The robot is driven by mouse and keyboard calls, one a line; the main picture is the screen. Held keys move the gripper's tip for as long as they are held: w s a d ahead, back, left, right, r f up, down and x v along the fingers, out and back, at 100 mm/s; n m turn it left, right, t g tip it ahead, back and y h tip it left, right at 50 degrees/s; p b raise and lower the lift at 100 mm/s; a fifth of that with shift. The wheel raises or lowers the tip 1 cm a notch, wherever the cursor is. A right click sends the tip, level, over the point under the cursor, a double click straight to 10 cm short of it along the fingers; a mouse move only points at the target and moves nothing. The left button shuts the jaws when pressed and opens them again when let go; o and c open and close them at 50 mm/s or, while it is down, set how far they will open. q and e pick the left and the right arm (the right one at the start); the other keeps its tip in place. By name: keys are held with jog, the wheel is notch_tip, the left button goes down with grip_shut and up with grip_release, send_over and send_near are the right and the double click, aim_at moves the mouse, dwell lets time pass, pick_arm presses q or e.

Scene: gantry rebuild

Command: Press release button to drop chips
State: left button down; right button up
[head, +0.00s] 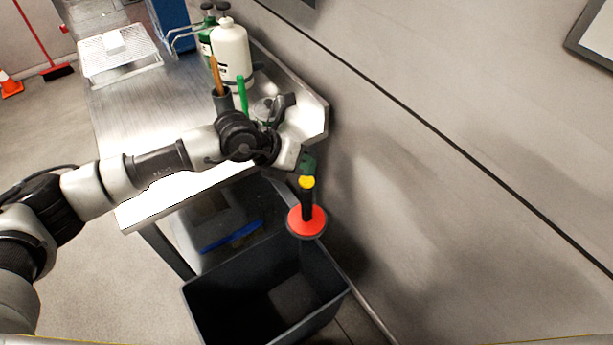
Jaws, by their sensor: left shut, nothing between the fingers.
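A tool with a yellow cap (307,183), a black stem (307,205) and a red disc (306,222) with a dark rim shows right of centre. It appears above a dark grey open bin (196,308). My left gripper (307,165) is shut and empty, with its dark green tip just above the yellow cap. I cannot tell whether the tip touches the cap. What holds the tool up is not clear. No chips can be made out in the bin or on the disc. My right gripper is not in view.
A metal workbench (130,110) stands behind my left arm, with a white bottle (232,48), a dark cup (222,100) holding brushes, and a white rack (118,58). A grey wall (470,200) runs close on the right. A blue object (232,236) lies under the bench.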

aim_at(305, 178)
pick_arm(q)
jog(key=shift+r, duration=0.1)
jog(key=shift+r+p, duration=1.55)
jog(key=shift+r, duration=0.9)
